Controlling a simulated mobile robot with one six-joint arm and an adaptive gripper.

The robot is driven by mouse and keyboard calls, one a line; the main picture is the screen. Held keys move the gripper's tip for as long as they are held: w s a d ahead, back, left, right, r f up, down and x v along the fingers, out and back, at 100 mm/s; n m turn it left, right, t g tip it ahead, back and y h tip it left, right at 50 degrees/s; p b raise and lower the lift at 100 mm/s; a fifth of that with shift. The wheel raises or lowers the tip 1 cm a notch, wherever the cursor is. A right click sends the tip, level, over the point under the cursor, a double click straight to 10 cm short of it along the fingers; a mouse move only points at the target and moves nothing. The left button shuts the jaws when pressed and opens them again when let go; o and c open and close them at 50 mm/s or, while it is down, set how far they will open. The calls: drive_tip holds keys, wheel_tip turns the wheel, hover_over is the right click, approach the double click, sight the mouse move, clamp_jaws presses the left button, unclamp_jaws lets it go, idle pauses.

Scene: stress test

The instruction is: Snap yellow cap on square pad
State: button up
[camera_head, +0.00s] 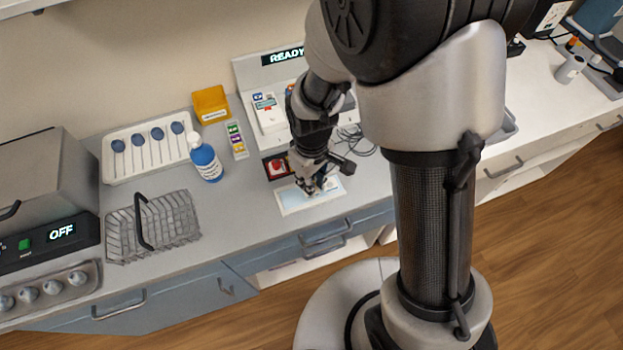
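My gripper (315,188) points down over a flat white pad with a light blue middle (294,202), close to the counter's front edge. The gripper covers part of this pad, and I cannot tell whether they touch. The fingers are too small and dark to show whether they are open or shut, or whether they hold anything. A small dark square with a red and white middle (277,166) lies just behind the pad, left of the gripper. I cannot make out a yellow cap; a yellow bin (211,104) stands at the back.
A white-capped blue bottle (207,163), a strip of coloured labels (237,140) and a wire basket (183,219) stand to the left. A white tray (110,174) holds several blue-headed tools. A device reading READY (250,74) stands behind the gripper. Bare counter lies between basket and pad.

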drive_tip(key=shift+f+b, duration=0.55)
drive_tip(key=shift+f, duration=0.2)
idle(0.9)
